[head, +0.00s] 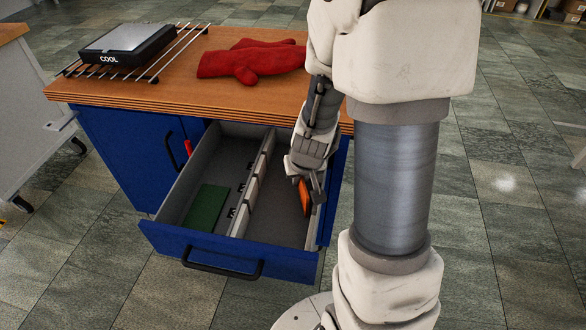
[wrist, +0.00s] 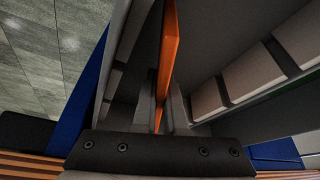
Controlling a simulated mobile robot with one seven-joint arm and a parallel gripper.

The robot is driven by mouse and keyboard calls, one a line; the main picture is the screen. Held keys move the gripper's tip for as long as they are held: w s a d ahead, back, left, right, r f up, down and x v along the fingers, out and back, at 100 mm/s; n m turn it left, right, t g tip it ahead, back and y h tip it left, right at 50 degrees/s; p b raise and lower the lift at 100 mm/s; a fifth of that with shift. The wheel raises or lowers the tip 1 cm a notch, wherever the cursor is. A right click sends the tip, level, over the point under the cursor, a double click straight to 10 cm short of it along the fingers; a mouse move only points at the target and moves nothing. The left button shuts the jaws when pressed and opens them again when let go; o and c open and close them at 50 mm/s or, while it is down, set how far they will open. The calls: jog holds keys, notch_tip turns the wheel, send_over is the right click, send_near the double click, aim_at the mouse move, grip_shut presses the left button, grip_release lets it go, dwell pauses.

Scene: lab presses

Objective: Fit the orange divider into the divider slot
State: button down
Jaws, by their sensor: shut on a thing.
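The orange divider (head: 305,198) is a thin flat plate, held on edge in the right-hand compartment of the open drawer. It also shows upright in the wrist view (wrist: 168,55). My gripper (head: 308,180) is shut on it, with one finger on each side in the wrist view (wrist: 161,115). Pale blocks with gaps between them (wrist: 253,74) line the drawer's middle partition, and similar blocks (wrist: 118,55) line the opposite wall. I cannot tell which gap is the divider slot. The divider appears apart from the middle-partition blocks; whether it touches the floor or other wall is unclear.
The blue drawer (head: 212,252) is pulled out, with a black handle in front. A green plate (head: 205,207) lies in its left compartment. On the wooden worktop (head: 200,90) are red mitts (head: 250,62) and a black "COOL" device (head: 125,45) on a wire rack.

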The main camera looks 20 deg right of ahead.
jog(key=w, duration=0.2)
jog(key=w+p, duration=0.1)
jog(key=w, duration=0.1)
jog(key=shift+d, duration=0.4)
jog(key=shift+w+d, duration=0.15)
jog(key=shift+w, duration=0.45)
jog(key=w, duration=0.2)
jog(key=shift+w+d, duration=0.25)
jog(key=shift+w, duration=0.1)
jog(key=shift+f+b, duration=0.45)
jog(key=shift+f, duration=0.1)
jog(key=shift+f, duration=0.15)
jog(key=c, duration=1)
grip_release()
jog(key=shift+o, duration=0.2)
